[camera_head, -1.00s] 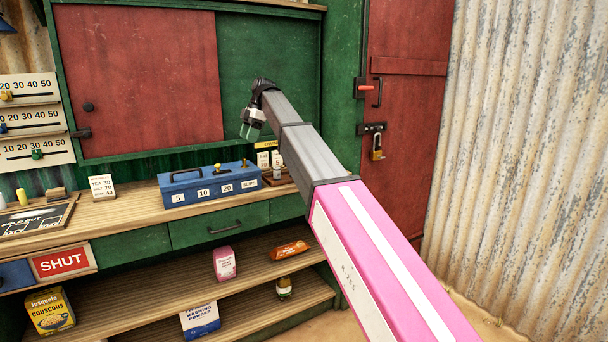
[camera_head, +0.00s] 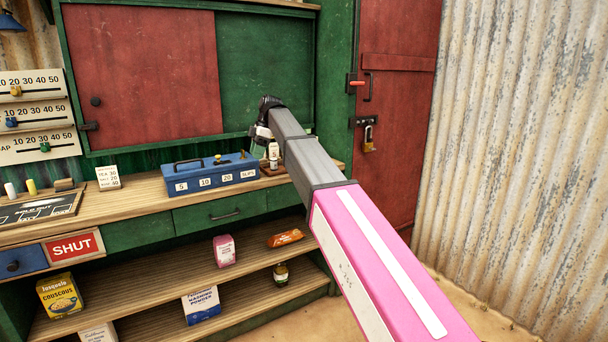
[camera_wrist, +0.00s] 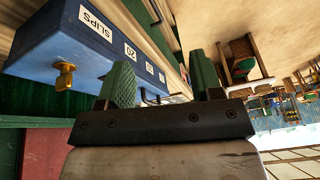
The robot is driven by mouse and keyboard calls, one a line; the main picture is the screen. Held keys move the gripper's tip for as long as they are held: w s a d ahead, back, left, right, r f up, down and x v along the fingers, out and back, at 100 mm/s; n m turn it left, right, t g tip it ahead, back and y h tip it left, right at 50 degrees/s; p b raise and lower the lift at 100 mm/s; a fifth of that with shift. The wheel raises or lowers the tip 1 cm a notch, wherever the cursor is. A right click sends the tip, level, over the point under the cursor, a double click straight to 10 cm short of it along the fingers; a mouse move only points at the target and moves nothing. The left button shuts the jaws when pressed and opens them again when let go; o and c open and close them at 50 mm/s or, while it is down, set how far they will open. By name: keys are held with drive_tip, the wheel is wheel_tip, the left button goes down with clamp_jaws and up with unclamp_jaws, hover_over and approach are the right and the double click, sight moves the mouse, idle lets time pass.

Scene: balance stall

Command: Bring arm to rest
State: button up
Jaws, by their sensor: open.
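My arm, grey and pink, reaches up from the lower right in the head view. My gripper (camera_head: 260,133) is at its far end, above the right part of the counter and in front of the green panel, partly hidden by the arm. In the wrist view my gripper (camera_wrist: 158,88) shows two green ridged fingers set wide apart, with nothing held between them. The blue cash box (camera_head: 210,178) stands on the counter to the left of the gripper. In the wrist view the blue box (camera_wrist: 60,50) fills the upper left, with its brass knob.
The wooden counter (camera_head: 140,207) carries a price card (camera_head: 108,178) and a chalkboard (camera_head: 40,206) at left. A white bottle (camera_head: 273,154) stands near my gripper. Shelves below hold packets. A red door (camera_head: 400,110) with a padlock (camera_head: 369,140) and corrugated wall stand at right.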

drive_tip(key=s+d+f+m+t+h, duration=0.1)
drive_tip(key=s+d+f+m, duration=0.4)
drive_tip(key=d+f, duration=0.5)
drive_tip(key=s+d+f+m, duration=0.5)
drive_tip(key=d+f, duration=0.3)
drive_tip(key=f, duration=0.5)
drive_tip(key=s+d+f+m+t+h, duration=0.1)
drive_tip(key=s+d+f+m, duration=0.4)
drive_tip(key=d+f, duration=0.5)
drive_tip(key=s+d+f+m+h, duration=0.1)
drive_tip(key=s+d+f+m, duration=0.5)
drive_tip(key=s+d+f, duration=0.2)
drive_tip(key=s+f, duration=0.2)
drive_tip(key=s, duration=0.2)
drive_tip(key=shift+s+d+f+m+h, duration=0.15)
drive_tip(key=shift+f+m+h, duration=0.15)
drive_tip(key=shift+f, duration=0.05)
